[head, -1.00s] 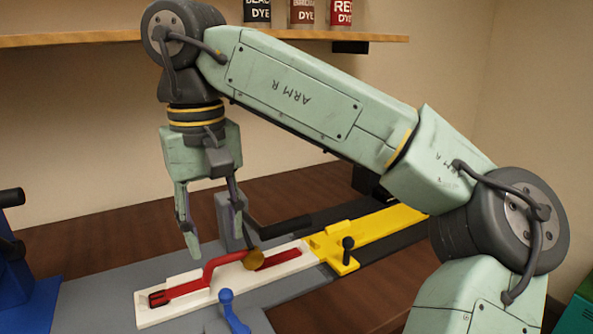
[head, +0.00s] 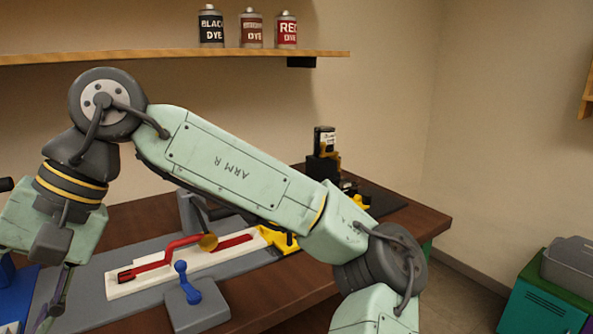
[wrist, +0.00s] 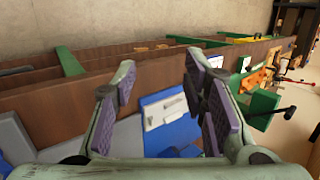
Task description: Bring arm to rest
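My gripper (wrist: 162,92) is open in the wrist view, its two purple-padded fingers apart with nothing between them. In the head view my gripper (head: 50,300) hangs at the lower left, its fingers partly cut off by the frame edge. It is left of the white fixture board (head: 118,291) and apart from it.
A blue-knobbed grey block (head: 197,308) stands in front of the board. A yellow slide (head: 275,238) is at its right end. Dye cans (head: 252,30) stand on the wall shelf (head: 150,54). A green cabinet (head: 540,305) stands at right. A blue fixture (wrist: 172,135) shows beyond my fingers.

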